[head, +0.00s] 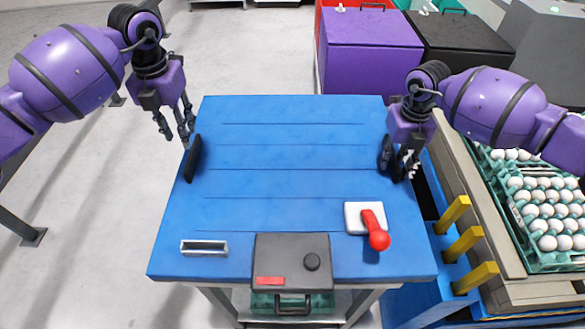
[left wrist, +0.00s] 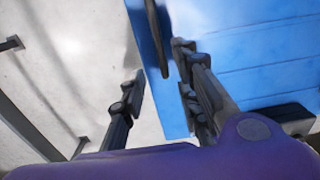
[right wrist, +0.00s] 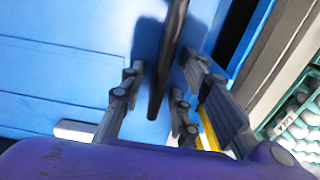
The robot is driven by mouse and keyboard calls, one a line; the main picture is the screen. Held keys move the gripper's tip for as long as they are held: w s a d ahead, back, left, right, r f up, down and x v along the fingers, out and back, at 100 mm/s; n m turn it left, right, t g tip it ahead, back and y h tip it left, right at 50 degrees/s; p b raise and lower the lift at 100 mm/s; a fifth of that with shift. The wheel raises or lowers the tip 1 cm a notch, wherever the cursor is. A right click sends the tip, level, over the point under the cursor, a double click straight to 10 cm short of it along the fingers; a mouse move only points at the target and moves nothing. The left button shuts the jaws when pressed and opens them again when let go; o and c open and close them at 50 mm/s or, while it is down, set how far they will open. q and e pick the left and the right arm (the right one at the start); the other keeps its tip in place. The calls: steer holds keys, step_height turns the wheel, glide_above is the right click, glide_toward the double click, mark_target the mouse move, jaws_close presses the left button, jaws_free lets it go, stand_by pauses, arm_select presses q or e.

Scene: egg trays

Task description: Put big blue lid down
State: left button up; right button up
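The big blue lid (head: 290,150) lies flat as a wide panel with faint grooves, with a black handle on each side. The left handle (head: 193,158) is at its left edge and the right handle (head: 386,153) at its right edge. My left gripper (head: 183,133) is open and empty by the left handle; in the left wrist view the handle (left wrist: 157,40) shows ahead, between the lines of the fingers. My right gripper (head: 403,165) is open at the right handle; in the right wrist view its fingers stand either side of the handle (right wrist: 168,60), with gaps visible.
Along the front are a small metal holder (head: 204,248), a dark grey box (head: 291,255) and a white switch with a red lever (head: 376,230). Yellow blocks (head: 462,243) and egg trays (head: 545,210) stand at right. Purple (head: 370,42) and black bins (head: 460,38) are behind.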

steer(key=shift+r, duration=0.15)
arm_select(q)
steer(key=shift+r, duration=0.6)
arm_select(e)
step_height(320, 180, up, 12)
